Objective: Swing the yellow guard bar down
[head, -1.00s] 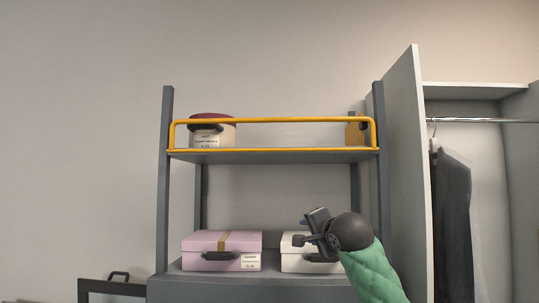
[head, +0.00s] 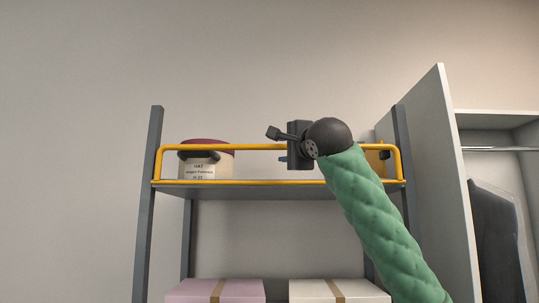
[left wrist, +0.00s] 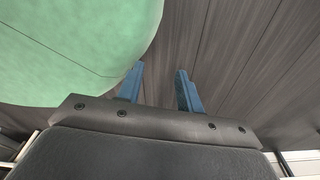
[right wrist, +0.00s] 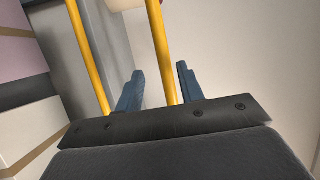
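The yellow guard bar (head: 255,147) stands upright along the front of the upper shelf (head: 280,191), its top rail level above the shelf edge. My right gripper (head: 283,158) is at the top rail, right of its middle. In the right wrist view the top rail (right wrist: 158,45) runs between the open blue fingers (right wrist: 158,85); I cannot tell whether it touches them. The lower rail (right wrist: 88,55) passes left of the fingers. My left gripper (left wrist: 160,88) is open and empty over a dark wood-grain surface, outside the head view.
A round hat box (head: 208,165) sits behind the bar at left; a tan object (head: 376,160) is partly hidden at right. A pink box (head: 195,291) and a white box (head: 315,291) are below. A wardrobe panel (head: 430,190) stands close on the right.

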